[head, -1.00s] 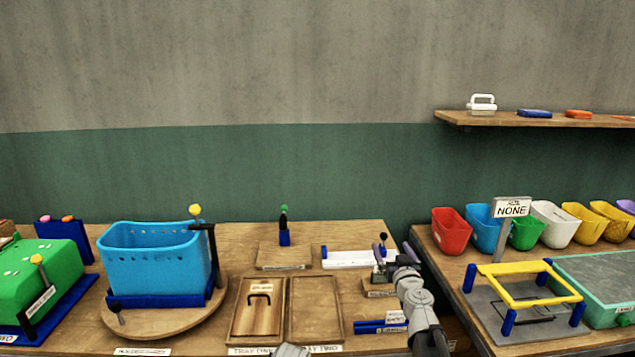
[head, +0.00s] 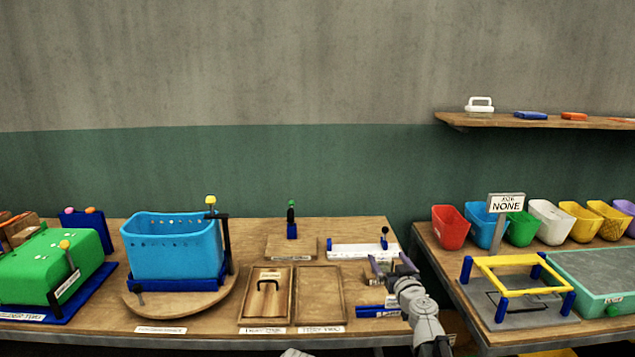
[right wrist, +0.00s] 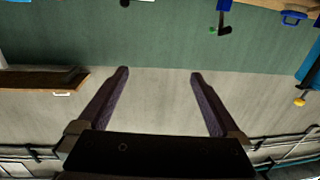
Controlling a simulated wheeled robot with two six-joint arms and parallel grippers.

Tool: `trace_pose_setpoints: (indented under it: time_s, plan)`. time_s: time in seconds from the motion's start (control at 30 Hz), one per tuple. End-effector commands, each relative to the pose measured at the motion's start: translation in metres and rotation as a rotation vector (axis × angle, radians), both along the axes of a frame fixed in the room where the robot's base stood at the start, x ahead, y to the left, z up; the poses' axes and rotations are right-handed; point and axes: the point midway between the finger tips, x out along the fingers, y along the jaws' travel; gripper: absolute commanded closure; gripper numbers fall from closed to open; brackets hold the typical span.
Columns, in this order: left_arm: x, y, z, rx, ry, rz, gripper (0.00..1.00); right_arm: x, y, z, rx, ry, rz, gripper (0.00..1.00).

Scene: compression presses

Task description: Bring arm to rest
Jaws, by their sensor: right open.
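My right arm (head: 424,318) comes up from the bottom of the head view, over the right end of the wooden table. Its gripper (head: 390,264) is near the white rail with the dark blue knob and hides part of the table there. In the right wrist view the two dark fingers of this gripper (right wrist: 160,73) are wide apart with nothing between them. That view looks past them to the wall, upside down.
A blue basket (head: 170,245) stands in a holder on a round board at the left, beside a green box (head: 52,266). Two wooden trays (head: 320,295) lie in the middle. A yellow frame (head: 515,272) and colored bins stand on the right table. A shelf (head: 540,121) hangs above.

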Motion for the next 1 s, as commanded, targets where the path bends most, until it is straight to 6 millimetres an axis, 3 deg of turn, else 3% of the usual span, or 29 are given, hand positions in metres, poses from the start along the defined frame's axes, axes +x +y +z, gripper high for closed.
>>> trace_pose_setpoints:
  time_s: [0.17, 0.37, 0.47, 0.6, 0.67, 0.8, 1.0]
  plan:
    - [0.000, 0.000, 0.000, 0.000, 0.000, 0.000, 0.57, -0.014, 0.027, -0.011, 0.000, 0.051, 0.098, 0.00]
    - [0.000, 0.000, 0.000, 0.000, 0.000, 0.000, 0.57, -0.042, 0.067, -0.040, -0.003, 0.190, 0.247, 0.00]
    - [0.000, 0.000, 0.000, 0.000, 0.000, 0.000, 0.57, -0.065, 0.087, -0.064, -0.007, 0.312, 0.322, 0.00]
    - [0.000, 0.000, 0.000, 0.000, 0.000, 0.000, 0.57, -0.120, 0.106, -0.117, -0.023, 0.606, 0.392, 0.00]
    - [0.000, 0.000, 0.000, 0.000, 0.000, 0.000, 0.57, -0.149, 0.106, -0.142, -0.035, 0.765, 0.382, 0.00]
    - [0.000, 0.000, 0.000, 0.000, 0.000, 0.000, 0.57, -0.210, 0.085, -0.185, -0.063, 1.086, 0.263, 0.00]
    - [0.000, 0.000, 0.000, 0.000, 0.000, 0.000, 0.57, -0.284, 0.040, -0.210, -0.102, 1.410, -0.031, 0.00]
